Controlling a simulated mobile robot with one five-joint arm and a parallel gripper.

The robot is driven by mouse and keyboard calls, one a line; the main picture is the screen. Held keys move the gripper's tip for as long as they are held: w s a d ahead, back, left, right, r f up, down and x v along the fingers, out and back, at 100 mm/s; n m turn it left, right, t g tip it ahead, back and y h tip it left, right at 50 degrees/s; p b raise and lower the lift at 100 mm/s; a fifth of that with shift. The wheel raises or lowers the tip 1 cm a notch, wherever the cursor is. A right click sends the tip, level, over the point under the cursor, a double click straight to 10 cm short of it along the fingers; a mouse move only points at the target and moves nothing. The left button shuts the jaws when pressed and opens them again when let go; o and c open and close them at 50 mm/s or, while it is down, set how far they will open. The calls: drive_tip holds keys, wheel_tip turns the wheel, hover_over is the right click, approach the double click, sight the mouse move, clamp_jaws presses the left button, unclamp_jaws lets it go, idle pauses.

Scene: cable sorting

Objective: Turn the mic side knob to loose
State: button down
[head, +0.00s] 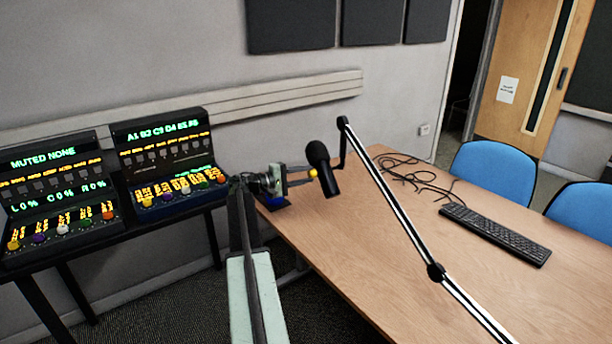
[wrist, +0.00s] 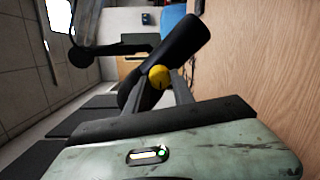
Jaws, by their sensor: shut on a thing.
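The black microphone (head: 320,165) hangs at the end of a boom arm (head: 395,212) over the left part of the table. A small yellow knob (head: 312,173) sits on its left side. My gripper (head: 300,176) reaches in from the left at the knob. In the wrist view the yellow knob (wrist: 158,77) lies between the fingertips of my gripper (wrist: 160,84), which is shut on it. The dark microphone body (wrist: 180,55) runs diagonally behind the knob. I cannot tell the knob's turn setting.
The wooden table (head: 400,270) holds a black keyboard (head: 495,233) and loose cables (head: 405,172). Two lit control panels (head: 165,155) (head: 55,195) stand at left on a black stand. Blue chairs (head: 493,172) are at the table's far side.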

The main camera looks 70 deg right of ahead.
drive_tip(key=shift+s+f, duration=0.1)
drive_tip(key=c, duration=1.1)
unclamp_jaws()
drive_tip(key=v, duration=0.8)
